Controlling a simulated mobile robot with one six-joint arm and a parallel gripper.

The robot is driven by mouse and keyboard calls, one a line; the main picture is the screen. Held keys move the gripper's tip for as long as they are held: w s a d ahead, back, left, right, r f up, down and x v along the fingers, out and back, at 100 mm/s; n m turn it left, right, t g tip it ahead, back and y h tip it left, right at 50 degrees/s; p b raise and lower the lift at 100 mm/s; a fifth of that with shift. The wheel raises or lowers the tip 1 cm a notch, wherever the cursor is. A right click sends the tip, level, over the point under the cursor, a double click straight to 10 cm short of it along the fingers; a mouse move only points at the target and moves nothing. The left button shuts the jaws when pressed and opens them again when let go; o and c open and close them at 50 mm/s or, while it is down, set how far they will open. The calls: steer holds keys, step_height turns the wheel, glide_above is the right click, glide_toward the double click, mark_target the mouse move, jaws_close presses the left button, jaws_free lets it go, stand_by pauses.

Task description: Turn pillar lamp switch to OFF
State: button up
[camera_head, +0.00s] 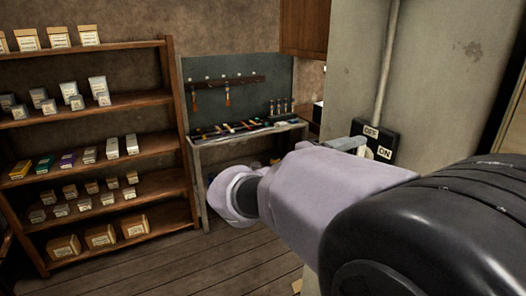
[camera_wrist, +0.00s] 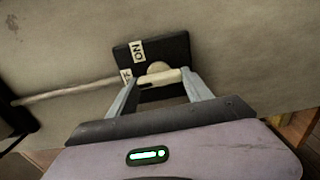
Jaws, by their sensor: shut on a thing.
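The pillar lamp switch is a black box (camera_head: 392,139) on the pale pillar, with an OFF label above and an ON label below. A cream switch handle (camera_wrist: 162,76) with a round hub sits on the box. My gripper (camera_wrist: 161,79) has its two grey fingers around the handle, one at each end, and is shut on it.
A conduit (camera_head: 386,62) runs up the pillar (camera_head: 430,60) from the box. A wooden shelf (camera_head: 165,100) with boxes stands at left. A workbench (camera_head: 200,139) with tools stands behind my arm.

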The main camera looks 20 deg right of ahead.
steer(key=o, duration=1.4)
steer(key=shift+c, duration=0.2)
steer(key=shift+a, duration=0.15)
steer(key=s+a+p, duration=0.1)
steer(key=a+p, duration=0.3)
steer(key=a, duration=1.3)
steer(key=shift+s, duration=0.2)
